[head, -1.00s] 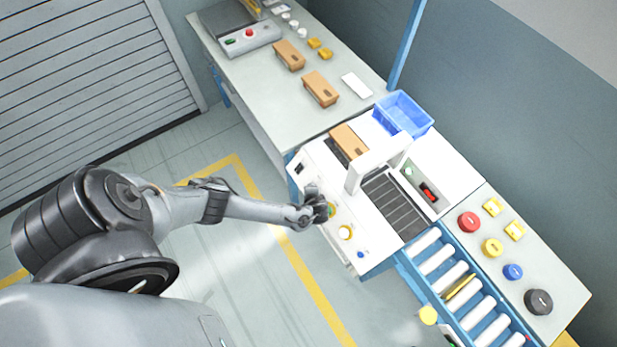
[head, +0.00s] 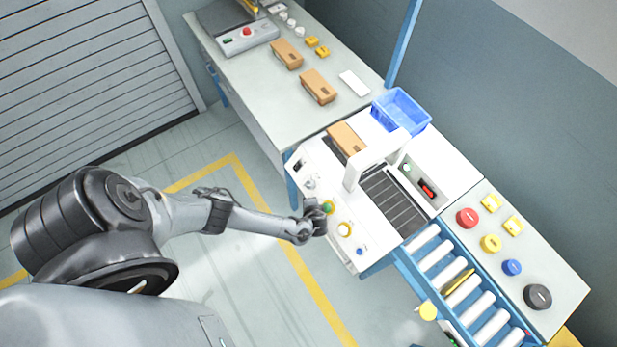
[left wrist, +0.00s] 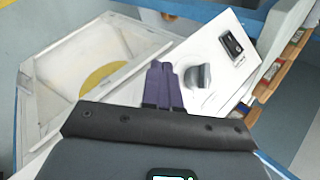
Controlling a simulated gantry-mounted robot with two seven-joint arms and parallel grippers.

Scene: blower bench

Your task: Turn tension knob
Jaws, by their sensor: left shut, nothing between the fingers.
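The white machine's sloped front panel (head: 372,238) carries a grey knob (head: 310,183), a green-and-yellow knob (head: 328,206), a yellow-ringed knob (head: 344,229) and a blue button (head: 360,251). I cannot tell by label which is the tension knob. My left gripper (head: 318,212) is at the panel's front edge, beside the green-and-yellow knob and partly over it. In the left wrist view, the closed, empty fingers (left wrist: 162,82) point at the panel, left of the grey knob (left wrist: 198,77) and apart from it. My right gripper is not in view.
A black switch (head: 298,166) sits at the panel's upper end; it also shows in the left wrist view (left wrist: 232,43). A white arch (head: 376,162) spans the belt behind the knobs. A blue bin (head: 402,112) and a roller conveyor (head: 455,282) flank the machine. The floor in front is clear.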

